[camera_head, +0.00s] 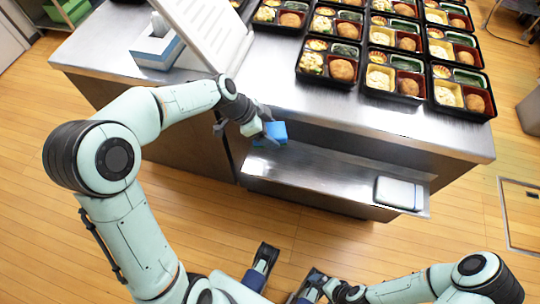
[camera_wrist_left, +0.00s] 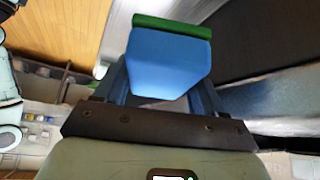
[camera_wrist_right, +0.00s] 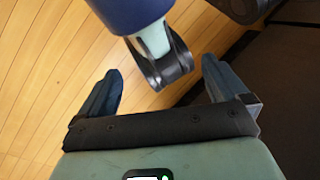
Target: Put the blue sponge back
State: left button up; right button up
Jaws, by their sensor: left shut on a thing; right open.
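The blue sponge (camera_head: 276,131) is in my left gripper (camera_head: 262,132), over the left end of the open metal shelf (camera_head: 320,174) at the counter's front. In the left wrist view the sponge (camera_wrist_left: 166,65) sits between the two fingers, with a green layer along its far edge. The left gripper is shut on it. I cannot tell whether the sponge touches the shelf. My right gripper (camera_wrist_right: 160,95) is open and empty, over the wood floor near my own body.
A white flat case (camera_head: 398,193) lies at the shelf's right end; the shelf's middle is bare. Several bento trays (camera_head: 459,91) fill the counter top (camera_head: 400,125). A white slanted panel (camera_head: 205,35) and a tissue box (camera_head: 158,47) stand at the counter's left.

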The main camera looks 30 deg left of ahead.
pick_arm(q)
notch_tip(320, 180, down, 14)
jog(key=b, duration=0.2)
jog(key=shift+b, duration=0.35)
pick_arm(e)
jog(key=w+d+f+t, duration=0.1)
jog(key=w+d+f, duration=0.1)
jog(key=w+f, duration=0.1)
jog(key=shift+w+f+h, duration=0.3)
jog(key=shift+w, duration=0.45)
pick_arm(q)
jog(key=shift+f, duration=0.1)
jog(key=o, duration=0.9)
jog(key=shift+o, duration=0.2)
pick_arm(e)
jog(key=shift+w+f+t, duration=0.15)
jog(key=shift+w+t, duration=0.05)
jog(key=shift+t, duration=0.1)
